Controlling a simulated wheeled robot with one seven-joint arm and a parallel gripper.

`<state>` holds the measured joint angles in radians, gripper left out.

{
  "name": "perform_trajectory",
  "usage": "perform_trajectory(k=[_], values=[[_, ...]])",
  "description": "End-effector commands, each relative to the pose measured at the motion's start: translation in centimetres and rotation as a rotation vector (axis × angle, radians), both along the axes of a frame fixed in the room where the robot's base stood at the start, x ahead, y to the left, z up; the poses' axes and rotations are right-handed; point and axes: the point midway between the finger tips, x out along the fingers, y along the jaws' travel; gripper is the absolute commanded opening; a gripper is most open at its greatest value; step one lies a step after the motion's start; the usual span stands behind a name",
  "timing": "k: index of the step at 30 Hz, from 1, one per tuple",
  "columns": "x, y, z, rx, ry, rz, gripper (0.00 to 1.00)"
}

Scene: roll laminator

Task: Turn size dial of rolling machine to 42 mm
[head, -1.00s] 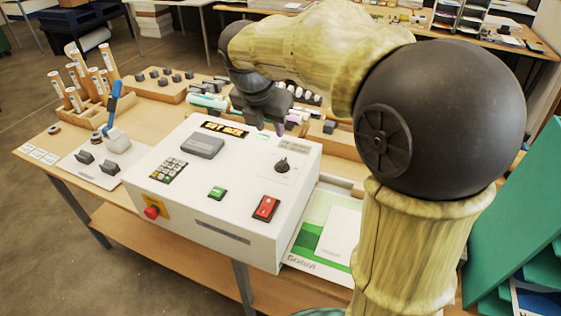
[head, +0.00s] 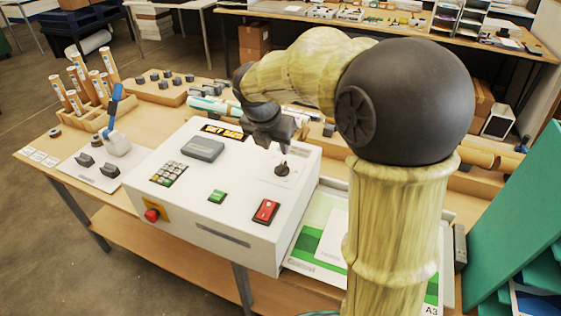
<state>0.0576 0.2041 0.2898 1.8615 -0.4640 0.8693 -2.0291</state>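The rolling machine is a white box (head: 238,232) on the wooden table, with a sloped control face. Its size dial, a small dark knob (head: 281,169), sits at the upper right of that face. An amber display (head: 226,132) is at the top; its text is too small to read surely. My gripper (head: 277,147) is just above and behind the dial, pointing down. The dial's pointer reading is too small to make out.
A blue-handled lever (head: 115,105) stands at left. Green-and-white packs (head: 318,238) lie right of the machine. A teal rack (head: 520,225) stands at far right.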

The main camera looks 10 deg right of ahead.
Motion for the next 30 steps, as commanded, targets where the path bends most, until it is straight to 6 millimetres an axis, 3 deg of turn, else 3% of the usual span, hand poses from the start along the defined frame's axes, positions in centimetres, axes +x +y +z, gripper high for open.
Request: perform_trajectory(k=[15, 27, 28, 30], values=[[2.6, -1.9, -8.1, 0.0, 0.004, 0.001, 0.34], [3.0, -2.2, -9.1, 0.0, 0.001, 0.001, 0.34], [3.0, -2.2, -9.1, 0.0, 0.001, 0.001, 0.32], [3.0, -2.2, -9.1, 0.0, 0.0, 0.001, 0.18]])
